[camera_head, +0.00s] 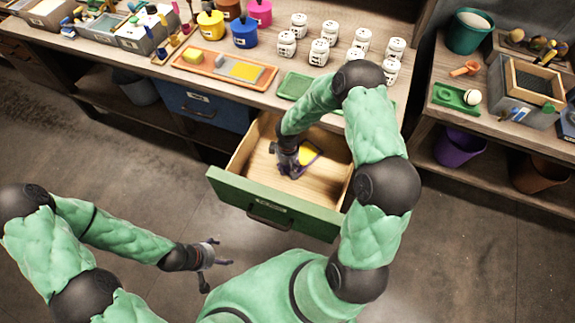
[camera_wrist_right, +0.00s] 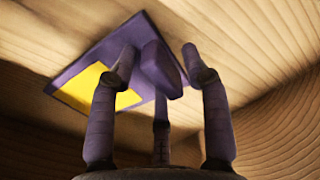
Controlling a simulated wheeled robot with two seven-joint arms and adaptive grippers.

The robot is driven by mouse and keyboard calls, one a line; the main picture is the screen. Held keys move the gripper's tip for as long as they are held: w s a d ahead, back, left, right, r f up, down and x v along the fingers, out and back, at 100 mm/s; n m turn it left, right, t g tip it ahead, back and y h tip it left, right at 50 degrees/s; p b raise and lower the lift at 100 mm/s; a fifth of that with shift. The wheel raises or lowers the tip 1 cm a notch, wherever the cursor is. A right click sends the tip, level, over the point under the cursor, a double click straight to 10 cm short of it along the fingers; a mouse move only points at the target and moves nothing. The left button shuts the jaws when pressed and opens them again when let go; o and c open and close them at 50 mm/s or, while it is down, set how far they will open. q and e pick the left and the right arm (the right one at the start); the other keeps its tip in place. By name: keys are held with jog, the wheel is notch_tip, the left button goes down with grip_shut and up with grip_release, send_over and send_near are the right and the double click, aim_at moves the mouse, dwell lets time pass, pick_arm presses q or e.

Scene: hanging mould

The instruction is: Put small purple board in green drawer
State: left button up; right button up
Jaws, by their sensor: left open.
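The small purple board (camera_head: 309,156) has a yellow panel and is inside the pulled-out green drawer (camera_head: 262,205). In the right wrist view the board (camera_wrist_right: 75,87) shows against the wooden drawer floor, with a purple block-shaped grip pointing toward the fingers. My right gripper (camera_head: 290,170) reaches down into the drawer at the board. Its fingers (camera_wrist_right: 158,75) stand apart around the grip, with a gap visible beside it. Whether the board lies fully flat is hard to tell. My left gripper (camera_head: 218,258) is open and empty, outside the drawer at its lower left.
A blue drawer (camera_head: 205,108) is shut to the left. The workbench above holds an orange tray (camera_head: 225,70), a green tray (camera_head: 294,86), white jars (camera_head: 319,52) and coloured pots. A side table with a green bucket (camera_head: 468,32) stands right. The floor in front is clear.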

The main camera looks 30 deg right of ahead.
jog(key=shift+r+p, duration=0.35)
jog(key=shift+r, duration=0.2)
notch_tip(320, 180, up, 11)
jog(key=p, duration=0.4)
jog(key=shift+r+p, duration=0.15)
jog(key=shift+p, duration=0.2)
